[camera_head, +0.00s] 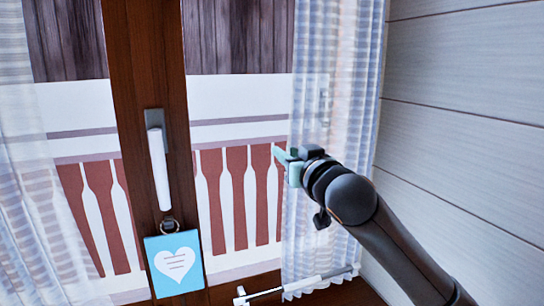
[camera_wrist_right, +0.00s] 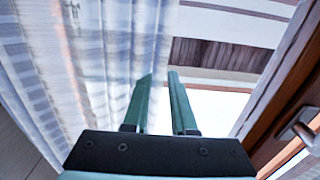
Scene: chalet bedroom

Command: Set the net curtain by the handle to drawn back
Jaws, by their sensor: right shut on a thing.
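A sheer white net curtain (camera_head: 338,75) with horizontal stripes hangs in folds at the right side of the glass, next to the wall. My right gripper (camera_head: 281,157) is at its left edge, about halfway up, and is shut on the curtain. In the right wrist view the curtain (camera_wrist_right: 75,55) fills the left side, and its edge runs to my fingers (camera_wrist_right: 161,77). A second net curtain (camera_head: 30,190) hangs at the far left. The white door handle (camera_head: 159,168) is on the brown wooden frame between them. My left gripper is not in view.
A blue sign with a white heart (camera_head: 175,264) hangs below the handle. A white bar (camera_head: 298,287) lies low, near the bottom of the right curtain. The pale plank wall (camera_head: 460,110) is close on the right. Glass between frame and curtain is uncovered.

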